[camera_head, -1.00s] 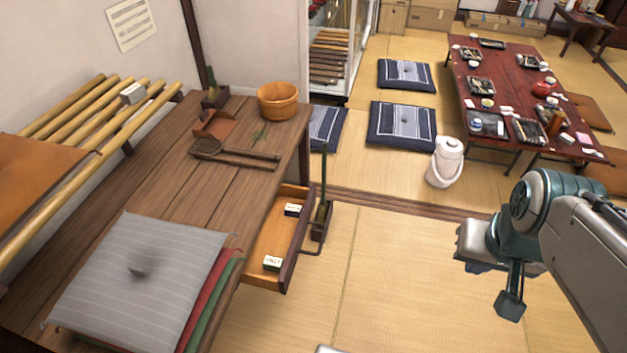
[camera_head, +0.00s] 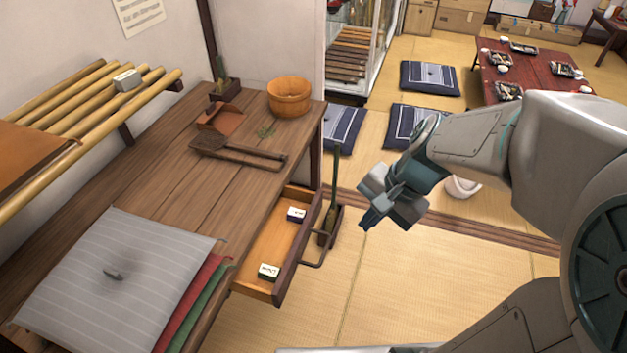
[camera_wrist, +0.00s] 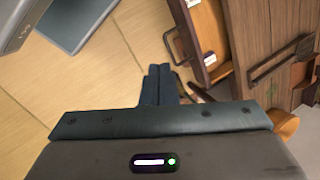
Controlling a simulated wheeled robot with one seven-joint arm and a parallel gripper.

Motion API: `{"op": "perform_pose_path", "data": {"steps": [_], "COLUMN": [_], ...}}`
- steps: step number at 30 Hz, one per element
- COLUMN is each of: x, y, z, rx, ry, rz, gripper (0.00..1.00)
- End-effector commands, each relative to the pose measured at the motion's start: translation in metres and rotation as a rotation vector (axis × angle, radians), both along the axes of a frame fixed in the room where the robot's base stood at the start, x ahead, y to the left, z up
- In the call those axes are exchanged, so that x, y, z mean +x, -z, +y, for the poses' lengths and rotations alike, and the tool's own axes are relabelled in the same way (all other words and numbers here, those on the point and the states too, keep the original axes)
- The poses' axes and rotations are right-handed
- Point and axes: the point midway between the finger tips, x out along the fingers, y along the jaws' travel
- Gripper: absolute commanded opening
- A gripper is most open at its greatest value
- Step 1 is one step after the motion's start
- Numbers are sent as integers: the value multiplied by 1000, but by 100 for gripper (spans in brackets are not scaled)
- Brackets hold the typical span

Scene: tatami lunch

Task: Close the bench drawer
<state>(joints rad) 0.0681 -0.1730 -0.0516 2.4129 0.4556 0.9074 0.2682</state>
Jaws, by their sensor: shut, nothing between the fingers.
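The bench drawer (camera_head: 262,288) is pulled out from under the wooden bench (camera_head: 180,185). Its bar handle (camera_head: 318,252) faces the tatami on the right. Two small labelled boxes lie in it, one near the back (camera_head: 296,214) and one near the front (camera_head: 268,271). My gripper (camera_head: 368,224) is in the air to the right of the drawer, apart from the handle. In the wrist view, its fingers (camera_wrist: 160,84) are together and empty, with the drawer (camera_wrist: 208,40) and its handle (camera_wrist: 174,48) just beyond, up and to the right.
Striped cushions (camera_head: 115,275) lie stacked on the bench, with a scoop (camera_head: 235,152) and a wooden bucket (camera_head: 290,97). A dark stand with an upright green item (camera_head: 330,225) is on the floor close beside the drawer. Open tatami (camera_head: 430,285) lies to the right.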

Motion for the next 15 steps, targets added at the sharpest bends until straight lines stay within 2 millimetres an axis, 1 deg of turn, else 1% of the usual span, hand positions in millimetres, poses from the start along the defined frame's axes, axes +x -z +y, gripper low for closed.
{"op": "perform_pose_path", "data": {"steps": [1,5,6,9,12,15], "x": [12,43,53,77,97,110], "y": [30,73,87,119,146,165], "z": [3,8,7,4,-1,-7], "rx": [63,221,266,365,443,497], "ry": [104,384,471,674,842,961], "rz": [60,194,235,329,403,454], "gripper": [0,0,0,0,0,0]}}
